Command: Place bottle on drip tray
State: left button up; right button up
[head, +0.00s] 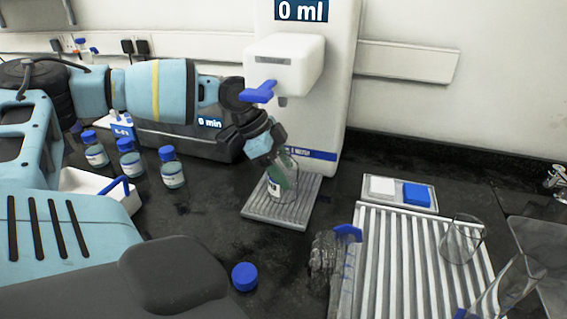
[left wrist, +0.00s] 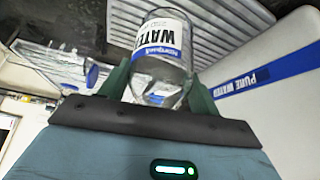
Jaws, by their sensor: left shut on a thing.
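A clear glass bottle (head: 274,186) with a white and blue label is at the grey ribbed drip tray (head: 290,212), below the white water dispenser (head: 285,62). My left gripper (head: 284,172) is shut on the bottle. In the left wrist view, the bottle (left wrist: 162,55) sits between the two green fingers (left wrist: 160,82), its label reading "WATER". The drip tray (left wrist: 215,20) shows behind it. The bottle looks near upright in the head view. I cannot tell if its base touches the tray. My right gripper is not in view.
Several blue-capped bottles (head: 172,172) stand at the left, near a white tray (head: 100,190). A loose blue cap (head: 244,276) lies on the dark bench. A ribbed rack (head: 408,250) with a glass beaker (head: 462,240) is at the right. A grey device (head: 190,140) stands behind my left arm.

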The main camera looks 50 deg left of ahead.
pick_arm(q)
jog(key=shift+f, duration=0.1)
jog(key=o, duration=1.1)
jog(key=shift+r, duration=0.3)
jog(key=p+v, duration=0.1)
jog(key=v, duration=0.6)
jog(key=shift+s+a, duration=0.1)
jog(key=shift+s, duration=0.05)
